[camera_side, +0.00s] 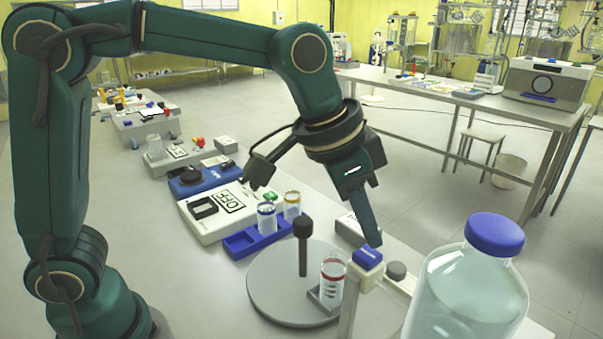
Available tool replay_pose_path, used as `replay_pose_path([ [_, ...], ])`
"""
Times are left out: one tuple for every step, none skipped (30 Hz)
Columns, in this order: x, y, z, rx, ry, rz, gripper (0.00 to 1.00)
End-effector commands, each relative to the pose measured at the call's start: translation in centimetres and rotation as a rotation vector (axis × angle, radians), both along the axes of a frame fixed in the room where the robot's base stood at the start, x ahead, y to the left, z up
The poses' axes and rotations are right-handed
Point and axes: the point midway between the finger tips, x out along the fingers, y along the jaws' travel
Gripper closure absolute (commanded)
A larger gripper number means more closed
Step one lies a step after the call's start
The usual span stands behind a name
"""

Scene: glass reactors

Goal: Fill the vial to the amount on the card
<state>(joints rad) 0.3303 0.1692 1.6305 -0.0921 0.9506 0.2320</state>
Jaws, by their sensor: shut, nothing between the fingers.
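A clear vial (332,281) with red bands stands upright in a small holder on a round grey turntable (270,283); its liquid level is too small to read. Right of it is a post with a blue-topped head (367,258). My gripper (373,242) points down with its shut fingertips right at the blue top; I cannot tell whether they touch it. A large bottle (466,290) of clear liquid with a blue cap stands at the front right. I cannot make out the card with the amount.
A dark-knobbed post (303,240) rises from the turntable. Behind it are a blue rack (243,245) with a blue-ringed vial and a yellow-ringed vial, and a white device (205,222) showing "OFF". A grey knob (396,271) sits beside the blue-topped head.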

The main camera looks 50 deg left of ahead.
Motion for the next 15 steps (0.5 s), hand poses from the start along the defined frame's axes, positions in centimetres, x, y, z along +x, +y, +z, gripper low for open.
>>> replay_pose_path([
  [0.00,0.00,0.00,0.000,0.000,0.000,1.00],
  [0.00,0.00,0.00,0.000,0.000,0.000,1.00],
  [0.00,0.00,0.00,0.000,0.000,0.000,1.00],
  [0.00,0.00,0.00,0.000,0.000,0.000,1.00],
  [0.00,0.00,0.00,0.000,0.000,0.000,1.00],
  [0.00,0.00,0.00,0.000,0.000,0.000,1.00],
  [0.00,0.00,0.00,0.000,0.000,0.000,1.00],
  [0.00,0.00,-0.01,0.000,0.000,0.000,1.00],
  [0.00,0.00,-0.04,0.000,0.000,0.000,1.00],
  [0.00,0.00,-0.10,0.000,0.000,0.000,1.00],
  [0.01,0.00,-0.17,0.000,0.000,0.000,1.00],
  [0.01,-0.01,-0.30,0.000,0.000,0.000,1.00],
  [0.01,-0.01,-0.42,0.000,0.001,0.000,1.00],
  [-0.01,-0.01,-0.56,0.000,0.002,0.000,1.00],
  [-0.01,0.00,-0.72,0.000,0.002,0.000,1.00],
])
